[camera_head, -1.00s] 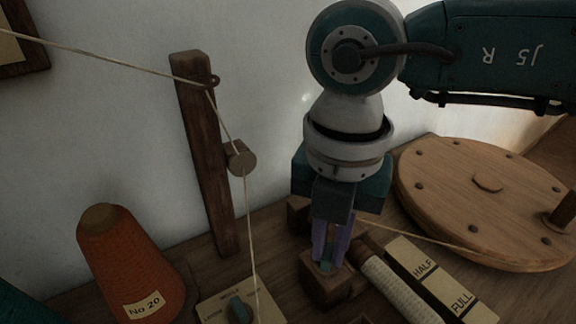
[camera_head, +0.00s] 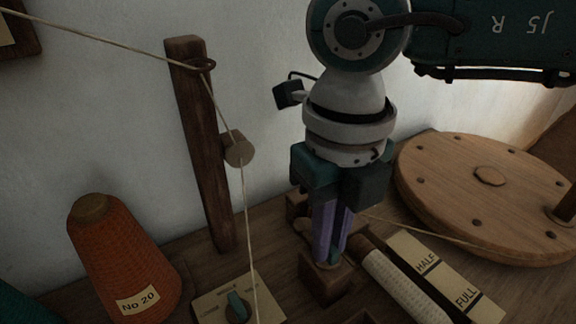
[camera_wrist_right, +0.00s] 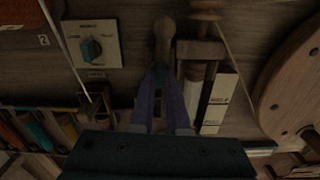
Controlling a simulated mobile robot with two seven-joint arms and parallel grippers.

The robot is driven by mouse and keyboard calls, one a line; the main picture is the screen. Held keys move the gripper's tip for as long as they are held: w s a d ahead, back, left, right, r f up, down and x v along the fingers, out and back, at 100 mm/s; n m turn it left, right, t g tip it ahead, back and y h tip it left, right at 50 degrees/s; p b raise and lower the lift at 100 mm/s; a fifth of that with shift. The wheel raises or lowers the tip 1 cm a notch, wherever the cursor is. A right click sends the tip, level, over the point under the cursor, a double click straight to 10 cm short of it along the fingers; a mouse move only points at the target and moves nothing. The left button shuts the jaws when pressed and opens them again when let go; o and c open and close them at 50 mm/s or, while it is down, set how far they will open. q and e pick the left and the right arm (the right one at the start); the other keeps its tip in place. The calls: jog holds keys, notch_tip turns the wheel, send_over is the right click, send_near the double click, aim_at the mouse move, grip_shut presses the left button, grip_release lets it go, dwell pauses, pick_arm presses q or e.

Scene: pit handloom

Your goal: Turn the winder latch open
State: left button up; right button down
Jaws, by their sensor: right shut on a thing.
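My right gripper (camera_head: 333,262) points down at a small wooden block (camera_head: 320,285) beside the winder, its purple fingers closed together. It is shut on the winder latch, which is mostly hidden by the fingers in the head view. In the right wrist view, a rounded brown wooden piece (camera_wrist_right: 165,38), apparently the latch, extends from between the fingertips (camera_wrist_right: 162,72). How far the latch is turned cannot be told clearly. My left gripper is not in view.
A thread-wound roller (camera_head: 402,285) and HALF/FULL scale (camera_head: 440,275) lie right of the gripper, before a round wooden disc (camera_head: 490,195). A dial plate (camera_head: 215,300), orange cone (camera_head: 122,255) and wooden post (camera_head: 200,140) stand left. A thread runs down past the post.

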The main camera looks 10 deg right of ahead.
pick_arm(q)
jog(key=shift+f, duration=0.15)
pick_arm(e)
jog(key=shift+n, duration=0.6)
jog(key=c, duration=0.9)
grip_release()
pick_arm(q)
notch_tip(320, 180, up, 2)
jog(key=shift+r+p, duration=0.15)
jog(key=shift+p, duration=0.95)
pick_arm(e)
notch_tip(320, 180, up, 10)
